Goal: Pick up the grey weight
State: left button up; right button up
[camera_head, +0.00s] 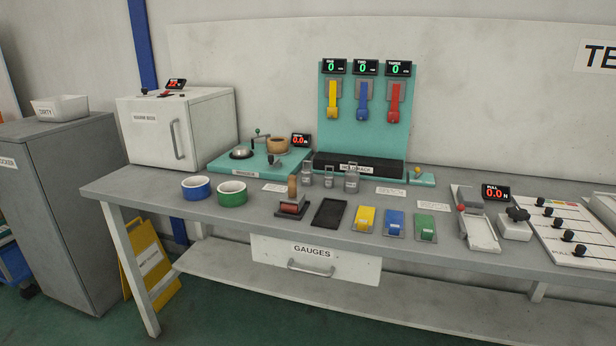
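Three small grey weights with loop-like tops stand upright on the grey workbench (150,192), in front of the black rack. They are the left weight (307,180), the middle weight (329,181) and the right weight (351,183). The right one looks the largest. I cannot tell which one the task means. Neither of my grippers is in view, and nothing is seen touching the weights.
A stamp-like tool with a wooden handle (292,187) stands close left of the weights, and a black tray (328,213) lies in front. Behind are the black rack (358,167) and teal hanging board (345,125).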

aim_at(306, 175)
jog(key=i+j+z, duration=0.1)
jog(key=i+z, duration=0.3)
jog(key=i+j+z, duration=0.35)
jog(key=i+l, duration=0.05)
jog(key=i, duration=0.05)
